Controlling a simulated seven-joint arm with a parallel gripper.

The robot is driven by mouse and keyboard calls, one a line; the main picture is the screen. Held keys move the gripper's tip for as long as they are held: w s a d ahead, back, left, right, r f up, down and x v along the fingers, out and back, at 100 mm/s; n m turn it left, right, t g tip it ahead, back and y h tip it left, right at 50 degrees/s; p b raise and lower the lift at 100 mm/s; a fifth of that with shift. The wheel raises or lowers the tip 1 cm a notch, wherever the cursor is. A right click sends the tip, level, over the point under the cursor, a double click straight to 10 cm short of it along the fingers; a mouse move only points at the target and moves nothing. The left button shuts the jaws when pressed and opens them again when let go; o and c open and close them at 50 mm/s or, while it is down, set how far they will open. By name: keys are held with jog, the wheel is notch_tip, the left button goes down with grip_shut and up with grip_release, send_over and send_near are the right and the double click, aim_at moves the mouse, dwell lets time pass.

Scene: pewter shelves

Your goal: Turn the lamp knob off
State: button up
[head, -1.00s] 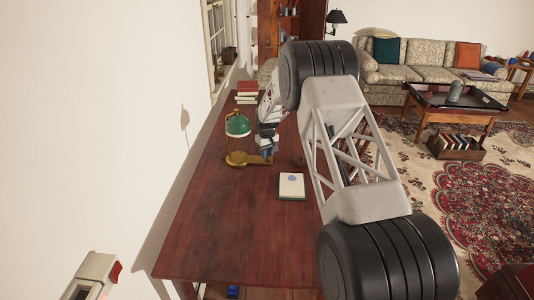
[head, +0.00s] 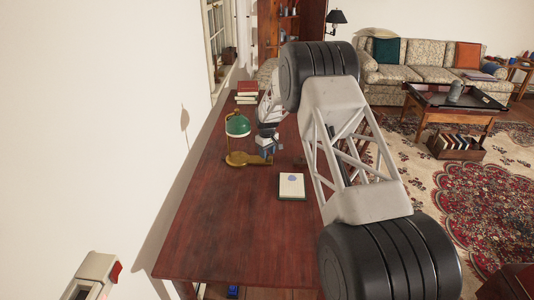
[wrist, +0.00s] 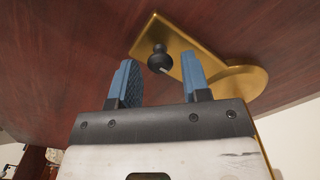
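The lamp has a green shade (head: 237,125) and a brass base (head: 235,158), and it stands upright on the dark red wooden desk in the head view. Neither finger appears to touch the knob. In the head view, my gripper (head: 267,147) is just right of the lamp, and the knob is too small to make out.
A notepad (head: 292,186) lies on the desk (head: 215,235) to the right of the lamp. Stacked books (head: 246,90) are at the far end. A white wall (head: 90,130) runs along the left. The near part of the desk is clear.

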jog(key=shift+o, duration=0.6)
jog(key=shift+r, duration=3.85)
